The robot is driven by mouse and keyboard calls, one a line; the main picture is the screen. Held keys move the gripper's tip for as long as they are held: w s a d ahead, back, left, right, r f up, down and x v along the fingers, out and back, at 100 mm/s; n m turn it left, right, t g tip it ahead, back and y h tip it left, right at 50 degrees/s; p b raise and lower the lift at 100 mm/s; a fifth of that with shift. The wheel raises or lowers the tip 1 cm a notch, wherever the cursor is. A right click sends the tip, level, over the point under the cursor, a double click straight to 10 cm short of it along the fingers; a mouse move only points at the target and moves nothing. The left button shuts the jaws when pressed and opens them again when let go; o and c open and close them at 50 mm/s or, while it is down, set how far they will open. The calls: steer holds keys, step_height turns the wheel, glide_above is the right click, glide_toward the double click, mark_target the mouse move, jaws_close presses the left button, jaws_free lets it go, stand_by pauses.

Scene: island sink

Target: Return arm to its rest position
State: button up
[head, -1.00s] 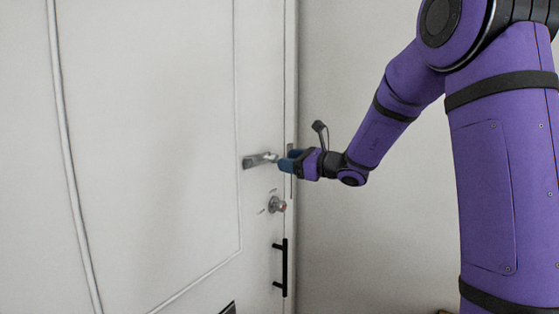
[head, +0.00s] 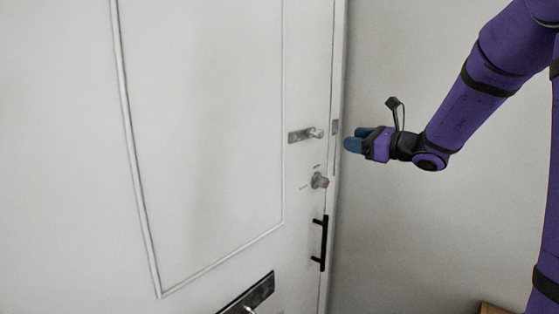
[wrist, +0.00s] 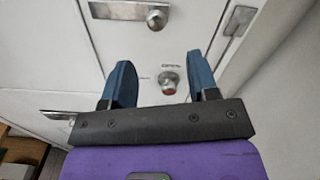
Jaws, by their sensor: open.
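My gripper (head: 356,140) has blue fingers and sits to the right of the white door (head: 210,120) in the head view. Its fingers point left toward the door's right edge, and it looks apart from the door. In the wrist view my gripper (wrist: 160,88) is open, with nothing between its two fingers. The metal handle (head: 305,134) is left of the fingertips in the head view. It also shows near the top of the wrist view (wrist: 130,11). A round knob (head: 319,181) with a red mark is below the handle; in the wrist view the knob (wrist: 169,82) shows beyond the fingers.
A black vertical bar handle (head: 321,243) is low on the door. A dark plate (head: 248,294) is at the bottom. A plain wall (head: 430,230) is right of the door, with free space in front. A wooden item (head: 492,309) peeks in at the bottom right.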

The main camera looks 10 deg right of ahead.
steer(key=s+a+n+g, duration=0.5)
steer(key=s+a+n, duration=0.15)
steer(key=s, duration=0.25)
steer(key=s+a+n+g, duration=0.4)
steer(key=s+a+n, duration=0.2)
steer(key=s+n, duration=0.15)
steer(key=s+d+f+n+h, duration=0.2)
steer(key=s+n+h, duration=0.3)
steer(key=s, duration=0.3)
steer(key=s+d+f+n+h, duration=0.2)
steer(key=s+d+n+h, duration=0.2)
steer(key=s, duration=0.5)
steer(key=n+h, duration=0.1)
steer(key=n, duration=0.1)
steer(key=shift+s+f+n+h, duration=0.2)
steer(key=shift+n+h, duration=0.1)
steer(key=shift+n, duration=0.1)
stand_by(1.7)
